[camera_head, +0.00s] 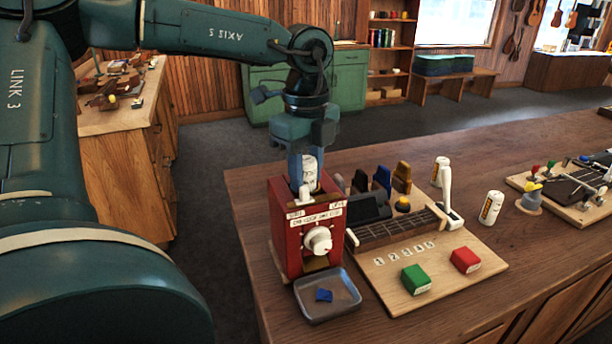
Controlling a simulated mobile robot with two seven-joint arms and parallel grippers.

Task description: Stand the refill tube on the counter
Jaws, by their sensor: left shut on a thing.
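A white refill tube (309,172) with dark print is upright in my left gripper (308,158), which is shut on it. The gripper points down over the top of the red dispenser box (300,249). The tube's lower end is close to the box top; I cannot tell whether it touches or sits inside. The wooden counter (262,190) runs under the box and off to the right. My right gripper is out of view.
A grey tray (341,305) with a blue piece stands before the box. Right of it, a board (382,286) carries a ukulele neck, green block (416,279) and red block (465,260). Similar white tubes (491,207) stand beyond. Bare counter shows at front right.

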